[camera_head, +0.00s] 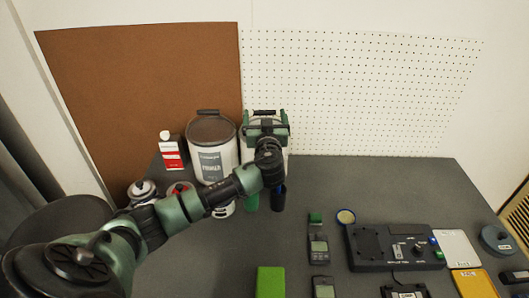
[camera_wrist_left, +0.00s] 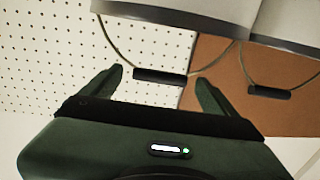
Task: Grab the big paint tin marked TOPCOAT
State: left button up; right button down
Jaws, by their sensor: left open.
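A large white paint tin (camera_head: 247,152) stands at the back of the table, right of a similar tin marked PRIMER (camera_head: 212,160). My left gripper and wrist cover most of its front, so its label is hidden and I cannot read TOPCOAT. My left gripper (camera_head: 266,122) is open at the top of this tin. In the left wrist view the tin (camera_wrist_left: 185,14) is at the top, and its black handle grip (camera_wrist_left: 160,77) on a wire bail lies between the open fingers, not clamped. My right gripper is not in view.
The PRIMER tin's handle (camera_wrist_left: 269,92) is close beside in the left wrist view. A red-and-white bottle (camera_head: 171,152) stands left of the tins. Green and dark blue cylinders (camera_head: 278,198) stand in front. Handheld devices and a black control box (camera_head: 372,245) fill the front right.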

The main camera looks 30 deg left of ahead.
pick_arm(q)
grip_shut()
jog(key=shift+w+a+r, duration=0.1)
jog(key=shift+r, duration=0.25)
